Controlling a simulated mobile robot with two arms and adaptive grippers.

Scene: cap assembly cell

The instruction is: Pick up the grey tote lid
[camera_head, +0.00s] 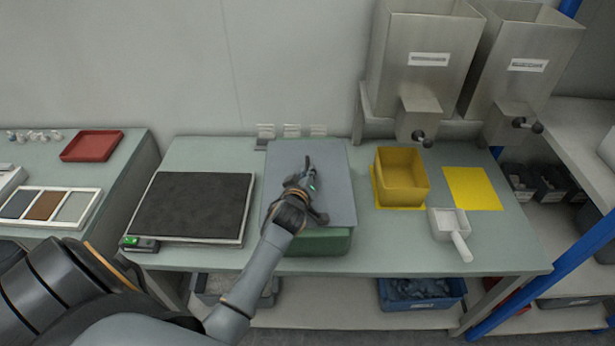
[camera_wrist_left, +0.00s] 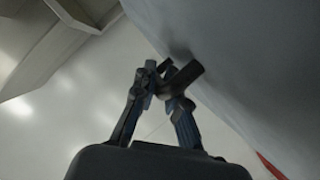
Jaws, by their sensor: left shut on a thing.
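The grey tote lid (camera_head: 335,175) is a flat blue-grey panel above the green tote (camera_head: 320,243) in the middle of the bench. The tote's front shows below the lid's front edge. I cannot tell whether the lid rests on the tote or is raised. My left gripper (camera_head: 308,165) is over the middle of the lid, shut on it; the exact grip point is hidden. In the left wrist view the fingertips (camera_wrist_left: 170,78) meet close against the large grey lid surface (camera_wrist_left: 250,60). My right gripper is not in view.
A dark-topped scale (camera_head: 195,200) stands left of the tote. A yellow bin (camera_head: 402,178), a white scoop (camera_head: 450,225) and a bare yellow mat (camera_head: 473,188) are to the right. Steel hoppers (camera_head: 425,70) overhang the back right. Small label holders (camera_head: 291,130) stand behind the lid.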

